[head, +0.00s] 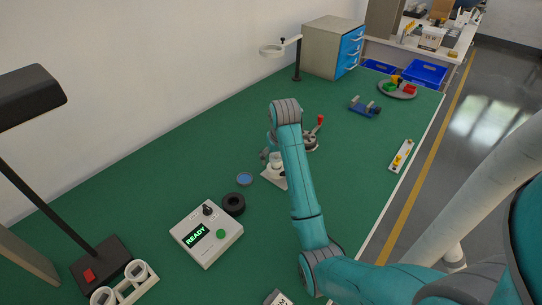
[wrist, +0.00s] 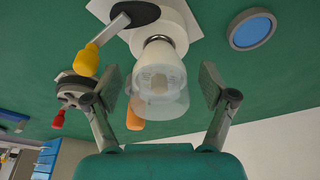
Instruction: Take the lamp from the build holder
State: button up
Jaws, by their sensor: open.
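The lamp (wrist: 159,75), a white bulb with a metal collar and a clear dome, sits in the white build holder (wrist: 178,20). The holder has a dark pivot and a lever with a yellow handle (wrist: 86,61). My gripper (wrist: 161,84) is open, with one finger on each side of the lamp and a visible gap on both sides. In the head view the holder base (head: 271,179) and lamp (head: 277,160) show just left of my arm, which partly hides them and my gripper.
A blue-topped disc (head: 244,179), a black ring (head: 233,204) and a box reading READY (head: 206,233) lie near the holder. A red-handled fixture (head: 311,141) stands behind my arm. A black desk lamp (head: 100,262) is at left.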

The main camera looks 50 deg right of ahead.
jog(key=shift+f, duration=0.2)
jog(key=c, duration=1.2)
jog(key=shift+c, duration=0.2)
jog(key=shift+r, duration=0.2)
